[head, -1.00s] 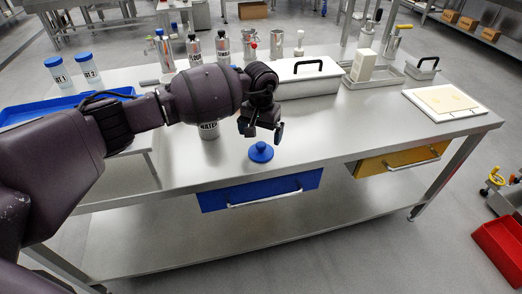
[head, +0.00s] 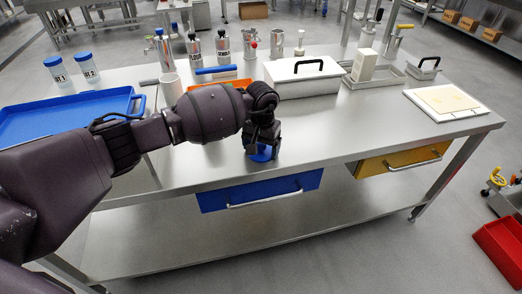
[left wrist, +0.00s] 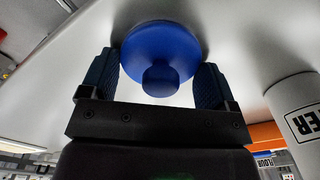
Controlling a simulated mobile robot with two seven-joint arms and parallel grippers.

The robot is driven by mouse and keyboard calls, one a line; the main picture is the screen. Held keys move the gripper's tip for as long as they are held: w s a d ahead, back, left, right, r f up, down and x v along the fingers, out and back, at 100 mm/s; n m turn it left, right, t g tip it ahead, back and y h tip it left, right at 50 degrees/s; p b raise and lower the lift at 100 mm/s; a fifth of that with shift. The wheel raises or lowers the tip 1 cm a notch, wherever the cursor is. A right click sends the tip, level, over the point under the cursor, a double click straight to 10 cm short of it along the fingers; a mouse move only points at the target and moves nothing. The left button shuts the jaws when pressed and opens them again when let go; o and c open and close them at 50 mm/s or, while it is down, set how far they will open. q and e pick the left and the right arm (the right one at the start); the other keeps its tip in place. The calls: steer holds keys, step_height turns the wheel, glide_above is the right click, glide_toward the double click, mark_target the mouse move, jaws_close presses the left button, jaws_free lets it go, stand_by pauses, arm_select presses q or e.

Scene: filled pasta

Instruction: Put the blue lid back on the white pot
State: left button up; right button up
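The blue lid (head: 262,153) lies on the steel table near its front edge, mostly covered by my left gripper in the head view. In the left wrist view the lid (left wrist: 158,50) is round with a knob facing the camera. My left gripper (left wrist: 157,72) is open, with one finger on each side of the lid and its knob; small gaps show at the sides. A white pot (left wrist: 298,112) with lettering ending in "TER" stands to the right in the wrist view. My right gripper is not in view.
A blue tray (head: 70,122) is at the left. A white box with a black handle (head: 301,80), a cutting board (head: 445,102) and metal bottles (head: 194,52) stand behind and right. An orange item (head: 222,85) is behind my arm. The front right tabletop is clear.

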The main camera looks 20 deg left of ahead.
arm_select(q)
steer(key=shift+c, duration=0.9)
steer(key=shift+r, duration=0.1)
steer(key=shift+w+r, duration=0.1)
steer(key=shift+r, duration=0.25)
step_height(320, 180, up, 19)
steer(key=p, duration=0.1)
steer(key=shift+p, duration=0.4)
